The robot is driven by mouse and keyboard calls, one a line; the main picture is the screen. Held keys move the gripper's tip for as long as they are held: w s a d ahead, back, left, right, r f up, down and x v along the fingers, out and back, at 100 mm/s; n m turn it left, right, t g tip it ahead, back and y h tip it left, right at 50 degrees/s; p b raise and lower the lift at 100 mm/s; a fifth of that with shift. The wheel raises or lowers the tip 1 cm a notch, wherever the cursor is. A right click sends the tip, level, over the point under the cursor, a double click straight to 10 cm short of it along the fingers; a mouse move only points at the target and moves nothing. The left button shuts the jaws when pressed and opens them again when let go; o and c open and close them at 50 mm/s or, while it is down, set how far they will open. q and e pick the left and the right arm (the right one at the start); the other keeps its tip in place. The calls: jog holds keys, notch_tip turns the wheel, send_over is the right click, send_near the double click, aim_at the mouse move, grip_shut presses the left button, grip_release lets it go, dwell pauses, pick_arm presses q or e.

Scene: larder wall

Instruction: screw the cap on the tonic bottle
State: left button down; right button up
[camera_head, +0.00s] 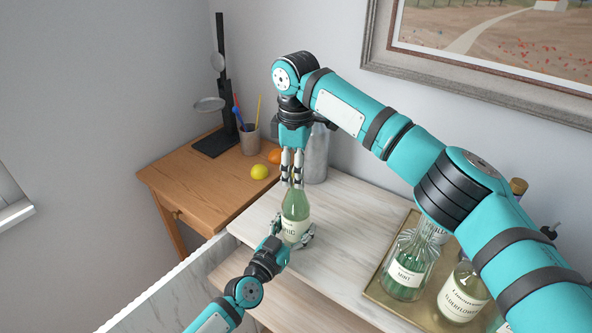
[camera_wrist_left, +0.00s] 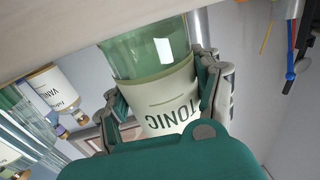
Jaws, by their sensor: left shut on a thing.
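The green tonic bottle (camera_head: 295,208) stands upright near the left front part of the marble counter. Its cream label (camera_wrist_left: 165,105), reading TONIC, shows upside down in the left wrist view. My left gripper (camera_head: 293,237) is shut around the bottle's lower body, with a finger on each side. My right gripper (camera_head: 292,184) points straight down over the bottle, its fingertips close together at the mouth. I cannot make out the cap; the fingers may hide it. The frames do not show whether the right fingers press on anything.
A brass tray (camera_head: 379,291) at the right holds a mint bottle (camera_head: 404,272), an elderflower bottle (camera_head: 462,294) and others. A grey metal canister (camera_head: 317,155) stands behind the tonic bottle. A wooden side table (camera_head: 180,187) holds a lemon (camera_head: 259,172). Marble between bottle and tray is clear.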

jog(key=o, duration=0.4)
notch_tip(320, 180, up, 12)
dwell(0.5)
pick_arm(q)
jog(key=shift+c, duration=0.6)
grip_release()
jog(key=v, duration=1.2)
